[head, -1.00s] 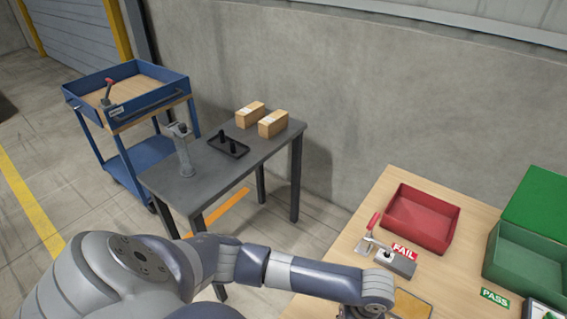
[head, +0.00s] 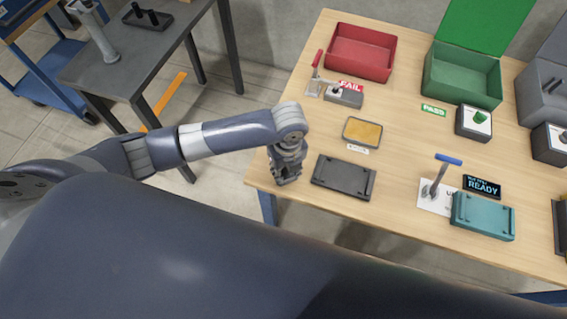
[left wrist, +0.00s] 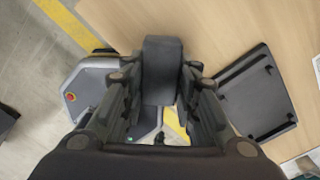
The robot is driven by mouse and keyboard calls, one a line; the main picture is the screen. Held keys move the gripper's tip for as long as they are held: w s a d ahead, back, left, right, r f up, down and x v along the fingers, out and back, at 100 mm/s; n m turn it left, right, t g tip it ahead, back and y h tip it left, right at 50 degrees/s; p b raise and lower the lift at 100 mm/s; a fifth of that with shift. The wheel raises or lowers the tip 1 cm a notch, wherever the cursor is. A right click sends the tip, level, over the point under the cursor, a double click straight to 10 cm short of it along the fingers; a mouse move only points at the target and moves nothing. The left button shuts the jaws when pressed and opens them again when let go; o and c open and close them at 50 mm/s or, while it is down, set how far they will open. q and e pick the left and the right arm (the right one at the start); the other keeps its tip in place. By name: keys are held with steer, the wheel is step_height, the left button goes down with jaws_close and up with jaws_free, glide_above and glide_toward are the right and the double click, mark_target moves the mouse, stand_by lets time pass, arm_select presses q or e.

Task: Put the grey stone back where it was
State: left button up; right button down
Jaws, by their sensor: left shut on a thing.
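My left gripper (head: 284,176) points down at the left edge of the wooden bench (head: 400,135). In the left wrist view my left gripper (left wrist: 162,88) is shut on a dark grey block, the grey stone (left wrist: 162,65), which sits upright between the fingers. In the head view the stone is hidden by the gripper or too small to tell. A dark grey tray with small pegs (head: 343,178) lies just right of the gripper, and it also shows in the left wrist view (left wrist: 257,97). My right gripper is not in view.
A yellow-topped pad (head: 362,131) lies behind the dark tray. Farther back are a red-handled clamp (head: 316,75), a red bin (head: 361,52) and a green bin (head: 462,78). A teal fixture (head: 482,216) and blue-handled lever (head: 440,176) stand right.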

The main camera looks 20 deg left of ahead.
arm_select(q)
steer(key=w, duration=0.1)
steer(key=w+a, duration=0.1)
steer(key=w, duration=0.1)
steer(key=shift+a+f, duration=0.15)
steer(key=shift+w+a+f, duration=0.1)
steer(key=shift+w+f, duration=0.1)
steer(key=shift+f, duration=0.7)
steer(key=shift+w+a+f, duration=0.1)
steer(key=shift+w+f, duration=0.05)
steer(key=shift+f, duration=0.75)
steer(key=shift+f, duration=0.1)
steer(key=o, duration=1.1)
step_height(320, 180, up, 12)
steer(key=shift+d+r+p, duration=0.1)
steer(key=shift+d+p, duration=0.05)
steer(key=shift+p, duration=0.15)
